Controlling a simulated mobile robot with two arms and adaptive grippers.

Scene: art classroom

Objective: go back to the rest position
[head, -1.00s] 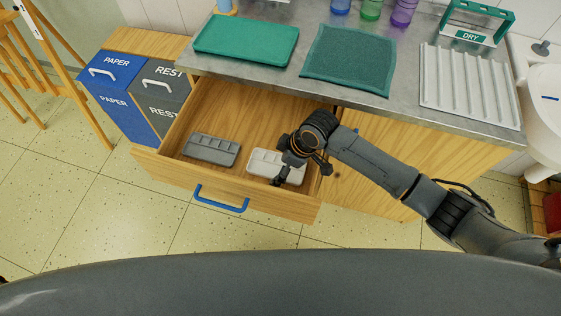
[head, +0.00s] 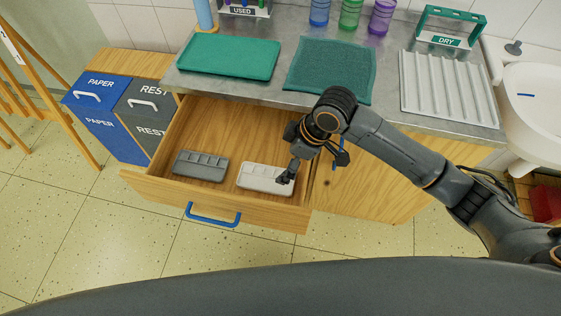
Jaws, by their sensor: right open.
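My right gripper (head: 316,172) is open and empty, above the right end of the open drawer (head: 225,127). My right arm comes in from the right edge, over the cabinet front. A white palette (head: 258,178) lies in the drawer, left of and partly behind the gripper's fingers; the gripper appears apart from it. A grey palette (head: 201,166) lies in the drawer to its left. My left gripper is not in view.
The drawer's front with its blue handle (head: 213,219) juts out over the floor. Above are the steel counter (head: 278,93), a green tray (head: 228,57), a teal mat (head: 330,70) and a ribbed drying tray (head: 450,86). Paper and rest bins (head: 117,128) stand left. Floor in front is clear.

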